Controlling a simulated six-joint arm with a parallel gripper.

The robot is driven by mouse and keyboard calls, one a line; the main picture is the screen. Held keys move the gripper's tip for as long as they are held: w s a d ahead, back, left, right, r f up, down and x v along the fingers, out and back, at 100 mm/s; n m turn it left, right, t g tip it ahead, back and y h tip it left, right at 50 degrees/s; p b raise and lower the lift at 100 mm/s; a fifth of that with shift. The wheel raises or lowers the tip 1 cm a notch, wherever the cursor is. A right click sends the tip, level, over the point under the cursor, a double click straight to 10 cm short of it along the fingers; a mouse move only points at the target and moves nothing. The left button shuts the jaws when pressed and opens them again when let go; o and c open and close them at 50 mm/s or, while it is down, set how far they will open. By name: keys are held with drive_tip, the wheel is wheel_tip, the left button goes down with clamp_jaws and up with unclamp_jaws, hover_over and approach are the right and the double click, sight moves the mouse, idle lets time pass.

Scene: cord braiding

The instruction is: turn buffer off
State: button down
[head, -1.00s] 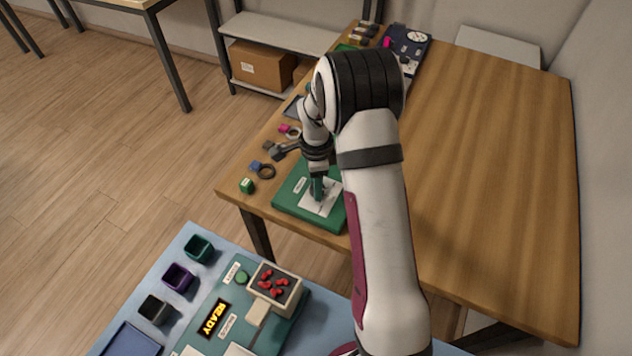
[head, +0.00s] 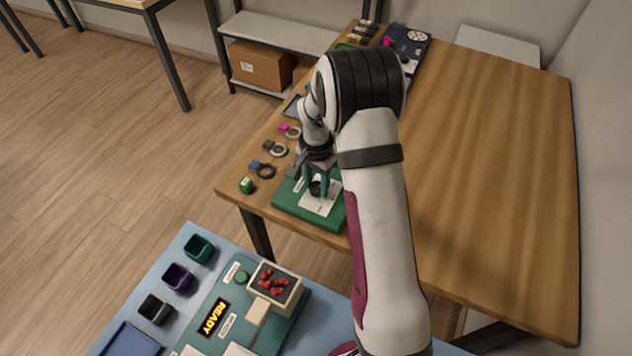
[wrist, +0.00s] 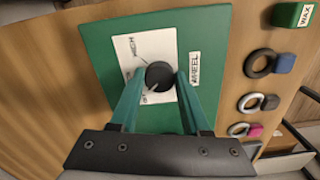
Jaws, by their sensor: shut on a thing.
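The buffer's control is a round black knob (wrist: 159,74) on a white plate (wrist: 128,47) set on a green base (wrist: 100,50) labelled WHEEL. The plate carries small print at its upper and lower parts and a short line beside the knob. The green base also shows in the head view (head: 290,203), near the table's front left corner. My gripper (wrist: 160,80) has its two green fingers on either side of the knob and is shut on it. It shows in the head view (head: 318,186), reaching down over the plate. The knob's exact pointer setting is hard to read.
Rings with coloured blocks (head: 266,171) line the table's left edge, near a green WAX block (head: 247,186). In front, a lower blue surface (head: 185,240) holds cups, a READY display (head: 213,317) and a tray of red pieces (head: 275,283). The table's right side is clear.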

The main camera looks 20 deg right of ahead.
sight(316, 187)
drive_tip(key=shift+n, duration=0.5)
idle(0.3)
drive_tip(key=shift+c, duration=1.9)
unclamp_jaws()
wheel_tip(316, 187, up, 16)
drive_tip(key=shift+f, duration=0.1)
